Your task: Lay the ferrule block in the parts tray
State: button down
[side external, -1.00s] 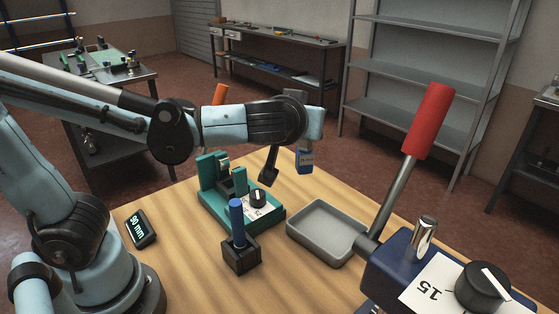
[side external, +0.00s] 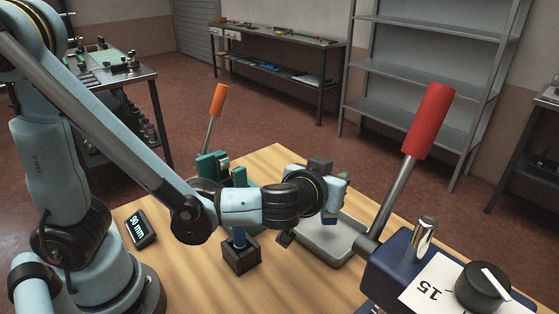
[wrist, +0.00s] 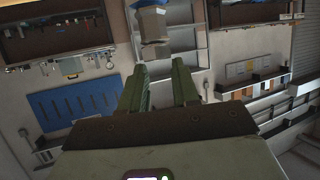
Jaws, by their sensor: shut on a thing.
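In the wrist view, my gripper (wrist: 160,68) has its two dark green fingers on either side of a grey-and-blue piece (wrist: 153,28), which appears to be the ferrule block. Its grey part is at the fingertips and its blue end points away. In the side view, my wrist is low over the grey parts tray (side external: 325,255), covering its far left part. The visible tray floor looks empty.
A red-handled lever (side external: 428,120) on a blue dial base (side external: 395,262) stands right of the tray. Left are a dark block with a blue post (side external: 240,257), a green fixture (side external: 208,166), an orange-handled lever (side external: 219,100) and a 90 mm display (side external: 139,229). The front wooden tabletop is clear.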

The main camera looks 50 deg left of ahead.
aim_at(327, 220)
jog(key=shift+f, duration=1.95)
jog(key=c, duration=0.8)
grip_release()
